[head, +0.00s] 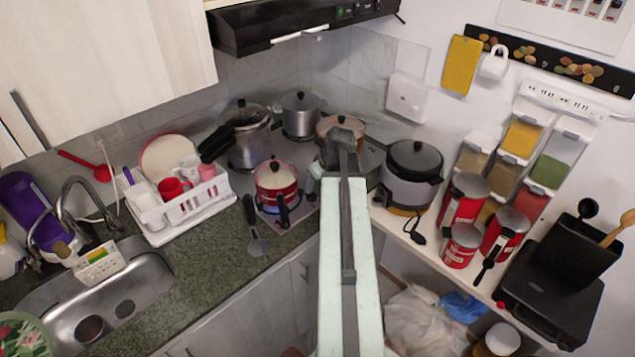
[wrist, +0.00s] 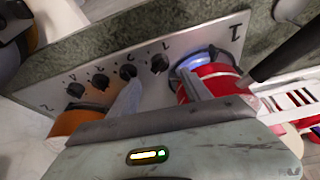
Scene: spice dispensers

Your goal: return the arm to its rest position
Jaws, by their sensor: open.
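My arm reaches from the bottom edge of the head view toward the stove at the back. My gripper (wrist: 160,92) is open, its two fingers apart with nothing between them, in front of the stove's knob panel (wrist: 118,78). In the wrist view the right finger overlaps the red pot (wrist: 217,80); I cannot tell whether they touch. In the head view the red pot (head: 275,181) stands left of my arm, and the gripper's fingers are hard to make out against the stove.
A blue flame (wrist: 199,59) shows beside the red pot. A rice cooker (head: 412,170) stands close right of my arm, with red canisters (head: 465,197) and spice dispensers (head: 522,136) beyond. A dish rack (head: 195,208) and sink (head: 128,285) are left. A range hood (head: 285,25) hangs above.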

